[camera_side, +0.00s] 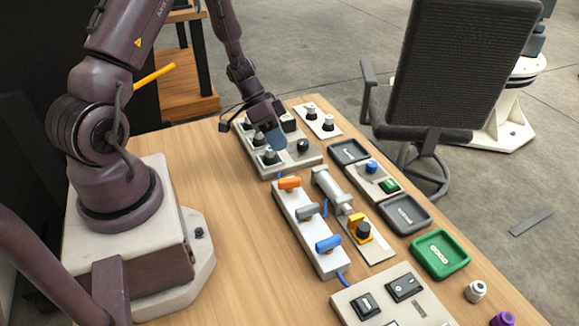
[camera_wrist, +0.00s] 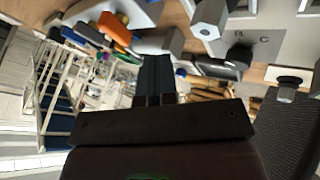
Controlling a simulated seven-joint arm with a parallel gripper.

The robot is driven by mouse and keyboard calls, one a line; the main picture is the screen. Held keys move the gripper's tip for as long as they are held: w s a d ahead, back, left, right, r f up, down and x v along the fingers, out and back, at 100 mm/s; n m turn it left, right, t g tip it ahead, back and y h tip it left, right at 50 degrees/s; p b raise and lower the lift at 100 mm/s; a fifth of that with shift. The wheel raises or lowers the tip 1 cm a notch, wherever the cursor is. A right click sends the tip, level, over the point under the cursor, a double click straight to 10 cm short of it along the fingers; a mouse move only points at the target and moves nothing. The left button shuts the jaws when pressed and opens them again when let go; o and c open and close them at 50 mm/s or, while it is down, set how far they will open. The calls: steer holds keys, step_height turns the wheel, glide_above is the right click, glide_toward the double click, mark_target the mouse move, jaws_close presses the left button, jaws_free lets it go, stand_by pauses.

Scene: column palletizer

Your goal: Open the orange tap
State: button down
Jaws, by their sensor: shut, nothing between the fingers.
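The orange tap (camera_side: 289,183) sits at the far end of a white valve strip (camera_side: 296,220), with its handle lying across the strip. A grey tap (camera_side: 308,211) and a blue tap (camera_side: 327,243) follow nearer the camera. The orange tap also shows at the upper left of the wrist view (camera_wrist: 114,28). My gripper (camera_side: 278,140) is shut and empty, above the grey knob panel behind the strip. It is apart from the orange tap, and its dark fingers (camera_wrist: 154,75) point into the middle of the wrist view.
The knob panel (camera_side: 290,162) with several dark knobs lies under my gripper. A grey cylinder (camera_side: 328,186) and a yellow-black switch (camera_side: 359,228) stand right of the strip. Grey and green trays (camera_side: 440,252) line the right edge. Table left of the strip is clear.

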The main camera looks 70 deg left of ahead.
mark_target(289, 183)
steer(key=x, duration=0.4)
steer(key=shift+s+d, duration=0.25)
steer(key=shift+d, duration=0.95)
steer(key=shift+s+d, duration=0.15)
steer(key=shift+d, duration=0.65)
